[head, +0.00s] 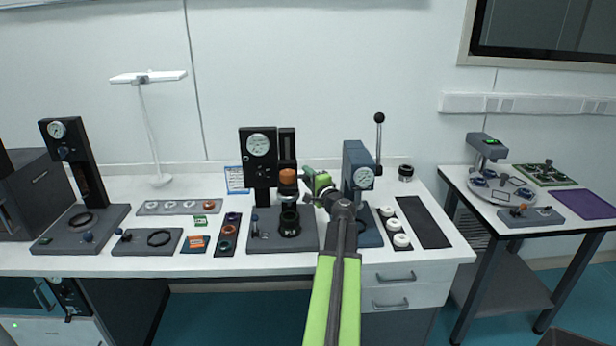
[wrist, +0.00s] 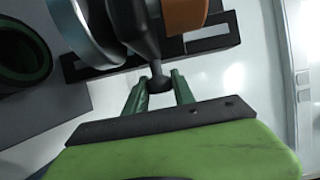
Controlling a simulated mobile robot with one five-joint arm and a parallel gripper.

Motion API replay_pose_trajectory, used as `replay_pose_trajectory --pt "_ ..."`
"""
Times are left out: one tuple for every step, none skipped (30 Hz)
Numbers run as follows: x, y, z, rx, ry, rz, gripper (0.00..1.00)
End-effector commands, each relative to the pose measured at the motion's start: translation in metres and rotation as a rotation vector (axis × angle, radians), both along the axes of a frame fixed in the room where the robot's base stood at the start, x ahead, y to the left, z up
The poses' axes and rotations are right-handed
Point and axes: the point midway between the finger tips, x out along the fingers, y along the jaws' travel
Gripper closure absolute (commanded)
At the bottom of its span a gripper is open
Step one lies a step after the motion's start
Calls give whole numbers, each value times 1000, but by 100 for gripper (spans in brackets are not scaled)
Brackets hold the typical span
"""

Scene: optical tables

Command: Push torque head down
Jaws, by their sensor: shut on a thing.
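The torque head (head: 288,177) has an orange body, with a pale ring and dark parts below. It sits on the dark middle stand (head: 262,158) with a round dial, above a dark cylindrical fixture (head: 290,221). In the wrist view its orange body (wrist: 183,14) and silver disc (wrist: 82,30) fill the top. A black handle (wrist: 140,30) ends in a small ball. My gripper (head: 305,172) is to the right of the torque head. In the wrist view its green fingers (wrist: 160,82) are shut on the handle's ball end.
A blue-grey press (head: 357,165) with a lever stands close on the right, just behind my arm. White rings (head: 400,240) and a black mat (head: 424,222) lie further right. Left are a small dark tray (head: 228,235) and another dial stand (head: 75,160).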

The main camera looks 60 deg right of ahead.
Motion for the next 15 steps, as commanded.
replay_pose_trajectory --pt "2 2 -20 0 1 7 100" --pt "2 2 -27 0 1 7 100" --pt "2 3 -37 0 1 7 100" --pt "2 3 -44 0 1 8 100" --pt "2 3 -52 0 1 8 100" --pt "2 3 -61 0 1 8 100" --pt "2 3 -68 0 1 8 100" --pt "3 3 -74 0 1 8 100" --pt "3 3 -81 0 1 8 100" --pt "3 3 -84 0 1 8 100" --pt "3 3 -87 0 1 8 100" --pt "3 3 -89 0 1 8 100" --pt "3 3 -89 0 1 9 100" --pt "3 3 -89 0 1 9 100" --pt "3 3 -88 -1 3 9 100"
